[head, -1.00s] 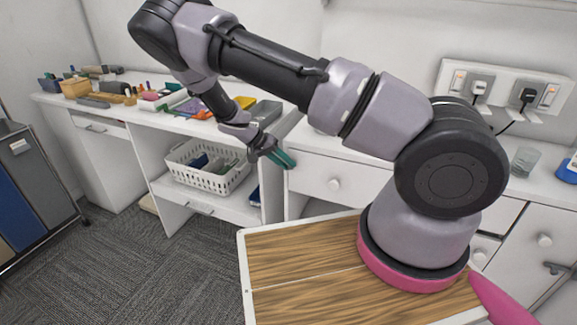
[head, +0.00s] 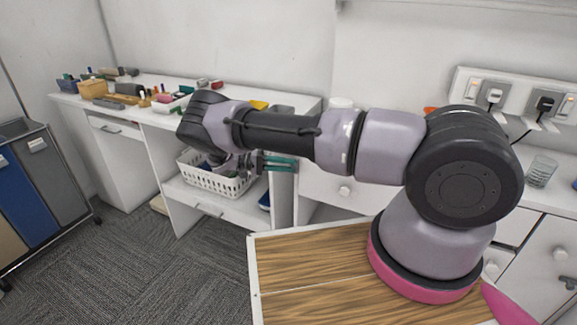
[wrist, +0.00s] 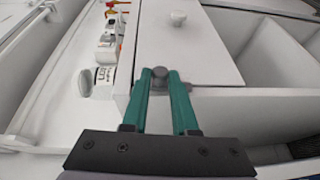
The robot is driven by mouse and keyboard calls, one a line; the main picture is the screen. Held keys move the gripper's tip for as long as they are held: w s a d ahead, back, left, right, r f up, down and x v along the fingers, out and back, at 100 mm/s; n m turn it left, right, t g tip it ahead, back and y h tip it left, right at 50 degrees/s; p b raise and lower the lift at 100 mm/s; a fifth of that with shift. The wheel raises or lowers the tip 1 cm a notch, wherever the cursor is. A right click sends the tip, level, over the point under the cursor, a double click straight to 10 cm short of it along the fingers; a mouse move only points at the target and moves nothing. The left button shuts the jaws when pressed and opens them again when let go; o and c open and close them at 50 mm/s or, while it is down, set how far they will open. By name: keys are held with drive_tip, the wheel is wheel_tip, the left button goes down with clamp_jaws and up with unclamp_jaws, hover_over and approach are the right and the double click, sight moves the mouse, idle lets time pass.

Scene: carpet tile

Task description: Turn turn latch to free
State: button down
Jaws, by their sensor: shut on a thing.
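My gripper (head: 296,164) reaches to the left edge of the white drawer cabinet, its green fingers pointing right and nearly level. In the wrist view, my gripper (wrist: 160,76) is closed on a small grey piece, which looks like the turn latch (wrist: 159,72), at the edge of a white front panel (wrist: 188,52). The fingertips hide part of the latch, so its exact angle is hard to tell. A round knob (wrist: 178,18) sits farther up the same panel. In the head view the latch cannot be made out behind the fingers.
A white basket (head: 232,186) stands on the shelf below the left worktop (head: 150,84), which carries many small items. A drawer knob (head: 345,190) is right of my gripper. A wheeled bin unit (head: 45,190) stands far left. The carpet between is clear.

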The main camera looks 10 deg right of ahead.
drive_tip(key=shift+w+a+f+h, duration=0.1)
drive_tip(key=shift+a+f+h, duration=0.05)
drive_tip(key=shift+h, duration=0.35)
drive_tip(key=shift+g, duration=0.3)
drive_tip(key=c, duration=0.7)
unclamp_jaws()
